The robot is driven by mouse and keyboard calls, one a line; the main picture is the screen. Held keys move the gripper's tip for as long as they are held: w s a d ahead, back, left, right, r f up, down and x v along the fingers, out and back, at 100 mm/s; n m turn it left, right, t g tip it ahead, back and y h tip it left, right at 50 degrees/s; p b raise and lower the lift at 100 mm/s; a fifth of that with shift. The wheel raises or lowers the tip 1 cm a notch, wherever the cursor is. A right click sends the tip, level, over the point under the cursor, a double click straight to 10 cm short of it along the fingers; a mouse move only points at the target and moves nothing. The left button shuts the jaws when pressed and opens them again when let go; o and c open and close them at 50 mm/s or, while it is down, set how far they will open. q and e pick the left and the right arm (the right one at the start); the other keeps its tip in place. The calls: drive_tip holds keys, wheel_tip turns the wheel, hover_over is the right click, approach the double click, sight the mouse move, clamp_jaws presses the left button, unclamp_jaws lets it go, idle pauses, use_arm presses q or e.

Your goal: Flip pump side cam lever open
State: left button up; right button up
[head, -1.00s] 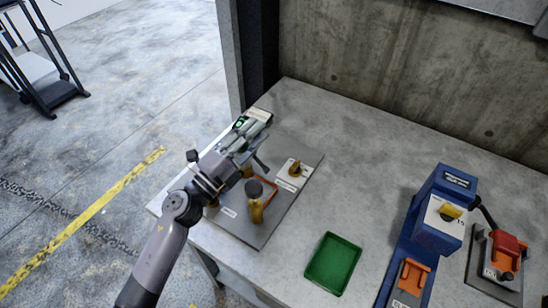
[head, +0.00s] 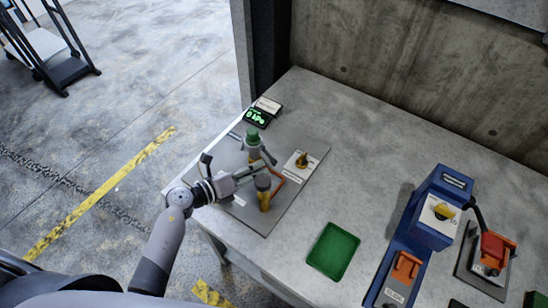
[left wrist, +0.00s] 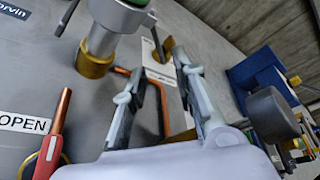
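A grey plate (head: 250,213) on the bench carries a fitting with a green top (head: 252,139) and a dark-capped brass fitting (head: 264,194), with an orange hose (head: 293,178) beside them. In the left wrist view the green-topped fitting has a brass collar (left wrist: 95,60). A copper-coloured lever with a red lower part (left wrist: 60,125) stands beside an OPEN label (left wrist: 24,123); I cannot tell whether it is the pump side cam lever. My left gripper (head: 262,166) is between the two fittings, its fingers (left wrist: 160,68) apart with nothing visibly held. My right gripper is out of view.
A yellow valve handle (head: 303,159) is on the plate's right part, and a display (head: 257,115) stands behind. A green tray (head: 333,251) and a blue machine (head: 433,220) are to the right.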

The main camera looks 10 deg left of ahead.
sight(274, 160)
use_arm(q)
drive_tip(key=x, duration=0.7)
drive_tip(key=shift+w+d+p, duration=0.1)
drive_tip(key=shift+d+p, duration=0.1)
drive_tip(key=shift+p, duration=0.15)
drive_tip(key=shift+c, duration=0.5)
clamp_jaws()
